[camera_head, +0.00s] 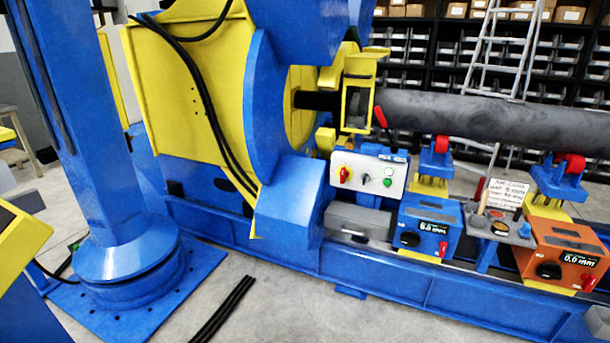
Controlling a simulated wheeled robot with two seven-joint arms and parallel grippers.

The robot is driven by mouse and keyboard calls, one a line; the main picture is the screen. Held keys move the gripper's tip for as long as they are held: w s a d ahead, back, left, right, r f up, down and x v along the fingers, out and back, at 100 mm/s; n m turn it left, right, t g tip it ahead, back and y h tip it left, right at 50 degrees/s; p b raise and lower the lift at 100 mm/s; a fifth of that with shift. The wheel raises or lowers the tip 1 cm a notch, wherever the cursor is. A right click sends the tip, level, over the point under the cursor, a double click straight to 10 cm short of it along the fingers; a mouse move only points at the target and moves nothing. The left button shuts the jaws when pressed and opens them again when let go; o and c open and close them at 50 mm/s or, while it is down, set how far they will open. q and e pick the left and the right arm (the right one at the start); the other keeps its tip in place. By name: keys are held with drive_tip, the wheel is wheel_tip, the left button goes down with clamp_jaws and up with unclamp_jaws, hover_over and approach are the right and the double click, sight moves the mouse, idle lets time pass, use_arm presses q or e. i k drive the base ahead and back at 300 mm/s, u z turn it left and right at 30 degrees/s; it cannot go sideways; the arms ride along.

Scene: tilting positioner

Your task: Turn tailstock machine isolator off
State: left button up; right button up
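A white control box (355,187) sits on the blue machine bed, just right of the large blue and yellow machine. On its face is a red rotary switch (346,174) on a yellow plate, at the left. Beside it are a dark selector knob (365,179) and a green button (388,182). The switch's exact handle angle is too small to tell. No label naming the isolator is readable. Neither of my grippers is in view.
A red-handled lever (381,117) stands behind the box. To the right are a blue unit (425,230) and an orange unit (562,255) with displays, and a small grey tray (500,226). A blue column (100,150) stands left. Grey floor in front is mostly clear.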

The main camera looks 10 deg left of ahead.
sight(344, 173)
drive_tip(key=z, duration=0.5)
drive_tip(key=i, duration=0.85)
drive_tip(key=z, duration=0.5)
drive_tip(key=i, duration=0.9)
drive_tip(key=u, duration=0.7)
drive_tip(key=i, duration=0.75)
drive_tip(key=u, duration=0.55)
